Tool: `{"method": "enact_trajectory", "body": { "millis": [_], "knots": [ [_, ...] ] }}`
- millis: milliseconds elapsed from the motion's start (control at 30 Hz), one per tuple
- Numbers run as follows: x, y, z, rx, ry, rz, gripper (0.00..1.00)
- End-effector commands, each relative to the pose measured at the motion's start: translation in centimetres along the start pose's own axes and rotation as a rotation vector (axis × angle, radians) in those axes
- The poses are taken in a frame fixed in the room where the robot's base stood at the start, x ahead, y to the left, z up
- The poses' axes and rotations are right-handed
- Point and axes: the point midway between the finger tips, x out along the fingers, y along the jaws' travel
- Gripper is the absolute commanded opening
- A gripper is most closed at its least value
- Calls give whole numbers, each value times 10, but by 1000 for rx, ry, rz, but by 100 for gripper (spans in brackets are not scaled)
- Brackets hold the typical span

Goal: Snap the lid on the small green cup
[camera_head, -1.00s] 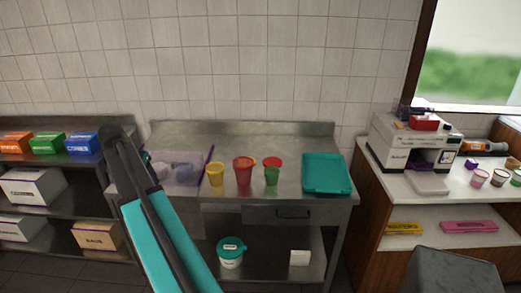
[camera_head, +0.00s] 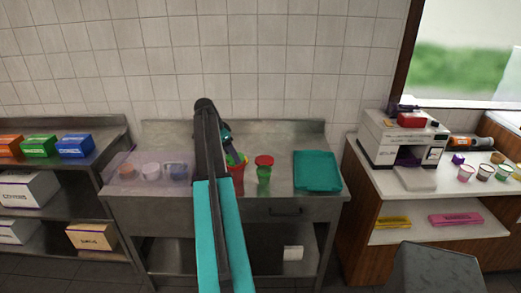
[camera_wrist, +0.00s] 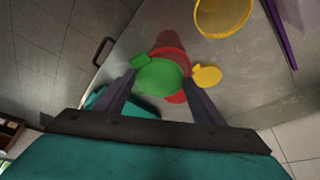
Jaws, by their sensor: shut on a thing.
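My gripper (camera_wrist: 164,84) is shut on a round green lid with a small tab (camera_wrist: 160,77), held between the two fingers. In the head view my gripper (camera_head: 229,146) is partly behind my own arm, just above the red cup (camera_head: 238,180). The red cup shows beyond the lid in the wrist view (camera_wrist: 170,42). The small green cup (camera_head: 264,177) stands upright to the right of the red cup, with a red piece (camera_head: 264,161) on top. I cannot pick out the green cup in the wrist view. A yellow lid (camera_wrist: 207,76) is beside the red cup.
A yellow cup (camera_wrist: 222,17) stands on the steel table, hidden by my arm in the head view. A teal tray (camera_head: 317,171) lies at the table's right. A clear bin (camera_head: 151,169) with small tubs is at its left. The back of the table is clear.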

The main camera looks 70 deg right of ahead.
Motion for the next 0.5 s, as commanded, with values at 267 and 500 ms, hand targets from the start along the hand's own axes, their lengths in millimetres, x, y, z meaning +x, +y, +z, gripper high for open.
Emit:
{"method": "enact_trajectory", "body": {
  "millis": [267, 500],
  "knots": [
    [36, 31, -85, 217, 0, 91, 41],
    [48, 44, -109, 288, 0, 119, 41]
  ]
}}
